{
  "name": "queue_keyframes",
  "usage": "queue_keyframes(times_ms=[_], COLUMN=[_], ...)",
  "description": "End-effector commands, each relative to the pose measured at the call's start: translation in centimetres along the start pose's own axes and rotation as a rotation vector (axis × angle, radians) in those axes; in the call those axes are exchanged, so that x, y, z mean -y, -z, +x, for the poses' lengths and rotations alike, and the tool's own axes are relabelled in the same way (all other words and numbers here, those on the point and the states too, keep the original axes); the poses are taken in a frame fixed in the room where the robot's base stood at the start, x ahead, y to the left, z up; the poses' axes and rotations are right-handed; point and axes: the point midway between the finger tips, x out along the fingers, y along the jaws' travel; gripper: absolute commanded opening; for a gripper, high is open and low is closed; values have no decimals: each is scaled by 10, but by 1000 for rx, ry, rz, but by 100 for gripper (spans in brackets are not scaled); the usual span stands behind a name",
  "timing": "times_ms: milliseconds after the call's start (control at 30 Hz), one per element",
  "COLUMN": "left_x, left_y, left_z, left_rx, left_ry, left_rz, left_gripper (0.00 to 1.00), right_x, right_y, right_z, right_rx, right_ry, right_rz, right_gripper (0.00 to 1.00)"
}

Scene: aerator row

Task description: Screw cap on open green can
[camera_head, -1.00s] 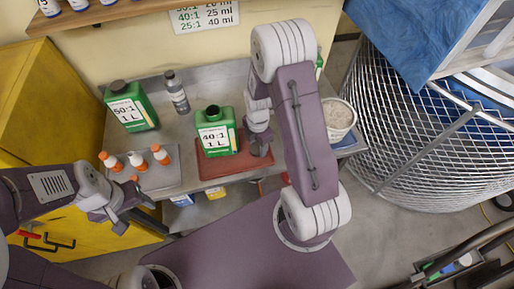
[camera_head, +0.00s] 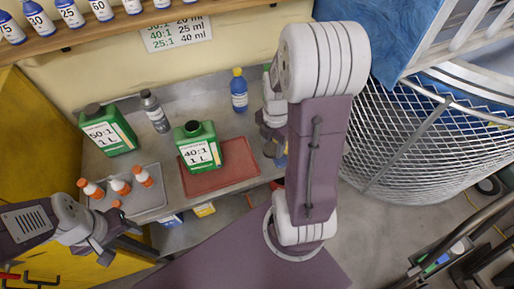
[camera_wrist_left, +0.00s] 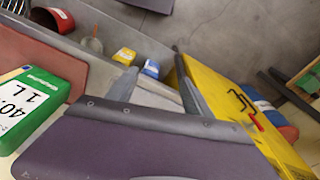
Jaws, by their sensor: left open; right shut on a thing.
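The open green can (camera_head: 204,155), labelled 40:1 1 L, stands upright on a red tray (camera_head: 236,172). Its dark mouth faces up with no cap on it. In the left wrist view the can (camera_wrist_left: 40,100) shows at the left edge. My right gripper (camera_head: 273,150) is right of the can, by the tray's right edge and clear of the can. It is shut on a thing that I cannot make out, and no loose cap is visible. My left gripper (camera_head: 118,252) is open and empty below the grey mat, and also shows in the left wrist view (camera_wrist_left: 158,95).
A capped green 50:1 can (camera_head: 108,132), a grey bottle (camera_head: 155,112) and a blue bottle (camera_head: 239,92) stand behind. A wire basket (camera_head: 410,150) is at right, a yellow cabinet (camera_head: 40,130) at left.

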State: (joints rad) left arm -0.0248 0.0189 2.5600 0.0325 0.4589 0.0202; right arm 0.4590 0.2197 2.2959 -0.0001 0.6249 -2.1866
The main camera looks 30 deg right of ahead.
Motion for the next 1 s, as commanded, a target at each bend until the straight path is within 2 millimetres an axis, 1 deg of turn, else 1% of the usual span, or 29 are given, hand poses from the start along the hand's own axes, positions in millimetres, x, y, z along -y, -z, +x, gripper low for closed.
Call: queue_keyframes(times_ms=[100, 200, 500, 567, 600, 633, 767, 800, 867, 933, 1000], left_x=[0, 0, 0, 0, 0, 0, 0, 0, -1, -7, -20], left_y=[0, 0, 0, 0, 0, 0, 0, -3, -12, -26, -36], left_z=[0, 0, 0, 0, 0, 0, 0, 0, 0, -3, -11], left_rx=[0, 0, 0, 0, 0, 0, 0, 13, 50, 117, 192], left_ry=[0, 0, 0, 0, 0, 0, 0, 0, -3, -21, -61], left_rz=[0, 0, 0, 0, 0, 0, -4, -12, -34, -92, -179], left_gripper=[59, 59, 59, 76, 87, 93, 93, 93, 93, 93, 93], right_x=[8, 10, 10, 10, 10, 10, 10, 12, 16, 21, 19], right_y=[-5, -7, -7, -7, -7, -7, -7, -5, -2, 2, 1], right_z=[-5, -7, -7, -7, -7, -7, -7, -7, -8, -10, -17], right_rx=[0, -1, -1, -1, -1, -1, -1, -1, -1, 0, 2], right_ry=[0, 1, 1, 1, 1, 1, 1, 1, 1, 0, -2], right_rz=[1, 1, 0, 0, 0, 0, 1, 3, 7, 13, 20], right_gripper=[12, 12, 12, 12, 12, 12, 12, 12, 12, 12, 12])
